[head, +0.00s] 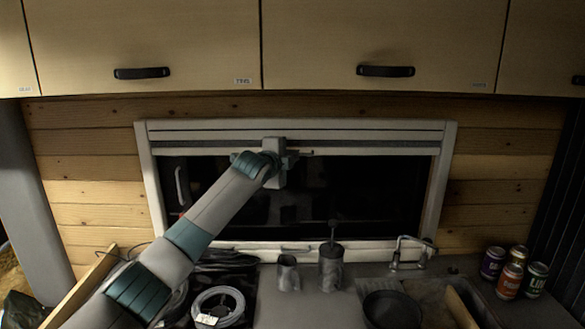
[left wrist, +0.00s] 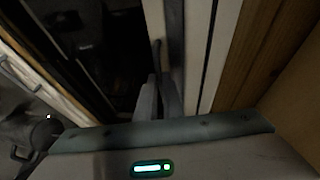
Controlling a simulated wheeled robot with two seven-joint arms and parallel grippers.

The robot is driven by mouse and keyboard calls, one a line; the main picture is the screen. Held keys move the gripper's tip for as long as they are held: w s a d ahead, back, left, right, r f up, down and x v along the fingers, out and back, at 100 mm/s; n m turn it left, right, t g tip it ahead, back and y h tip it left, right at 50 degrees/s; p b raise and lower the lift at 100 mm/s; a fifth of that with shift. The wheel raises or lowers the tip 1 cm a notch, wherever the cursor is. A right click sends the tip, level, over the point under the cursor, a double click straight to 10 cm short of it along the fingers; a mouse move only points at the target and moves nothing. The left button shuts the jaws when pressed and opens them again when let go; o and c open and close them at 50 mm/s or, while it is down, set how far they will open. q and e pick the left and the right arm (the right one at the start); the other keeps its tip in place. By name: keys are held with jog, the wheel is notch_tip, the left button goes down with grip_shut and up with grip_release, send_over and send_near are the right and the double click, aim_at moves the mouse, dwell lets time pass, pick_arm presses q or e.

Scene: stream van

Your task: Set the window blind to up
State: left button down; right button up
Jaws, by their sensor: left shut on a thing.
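The window blind (head: 365,144) is a pale and grey band gathered at the top of the window frame (head: 149,185). Its lower edge sits high, and the dark glass below it is uncovered. My left gripper (head: 282,153) is at the middle of the blind's lower edge, shut on the blind's pull bar; its fingertips are mostly hidden behind the hand. In the left wrist view, the fingers (left wrist: 157,92) meet the edge of the blind (left wrist: 176,45). My right gripper is in neither view.
Wooden cabinets (head: 150,40) overhang just above the window. Below, the counter holds metal canisters (head: 331,268), a tap (head: 410,252), a dark pan (head: 391,309), a coiled cable (head: 218,304) and several cans (head: 508,281). The space before the glass is clear apart from my arm.

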pick_arm(q)
jog(key=shift+r, duration=0.6)
jog(key=c, duration=1.9)
grip_release()
jog(key=b+v, duration=0.7)
jog(key=v, duration=1)
jog(key=shift+s+a, duration=0.1)
jog(key=shift+s, duration=0.05)
